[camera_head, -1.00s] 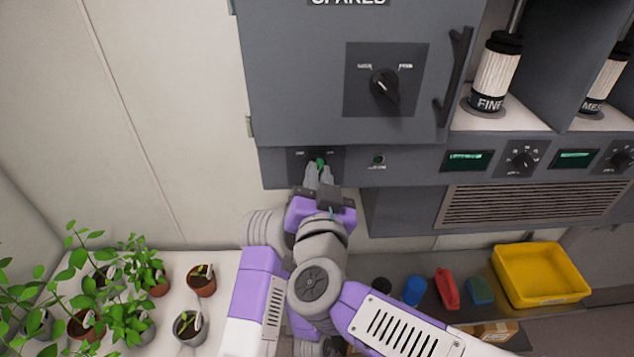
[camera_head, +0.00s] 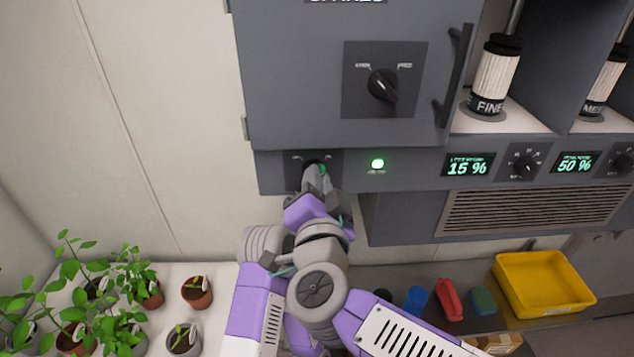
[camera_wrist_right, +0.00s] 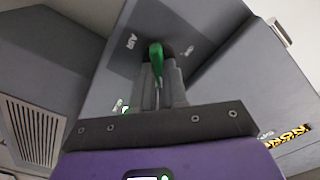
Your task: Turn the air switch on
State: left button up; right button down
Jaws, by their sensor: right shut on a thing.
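The air switch has a green handle (camera_wrist_right: 156,62) that shows in the right wrist view, on a dark panel marked AIR (camera_wrist_right: 131,41). My right gripper (camera_head: 317,172) is at this switch on the grey cabinet's lower strip, and its fingers are shut on the green handle. In the head view the gripper hides most of the switch; only part of its dark plate (camera_head: 334,160) shows. A round indicator lamp (camera_head: 377,163) to the right of the switch glows bright green. My left gripper is not in view.
Displays reading 15 % (camera_head: 467,167) and 50 % (camera_head: 574,164) are lit to the right, beside dials. A larger black rotary switch (camera_head: 383,87) is on the door above. Potted plants (camera_head: 197,292) stand lower left, and a yellow tray (camera_head: 543,283) lower right.

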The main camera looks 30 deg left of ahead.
jog(key=c, duration=1.1)
grip_release()
jog(key=shift+c, duration=0.2)
jog(key=v, duration=0.7)
jog(key=shift+s, duration=0.25)
jog(key=shift+d+b, duration=0.1)
jog(key=shift+b, duration=0.2)
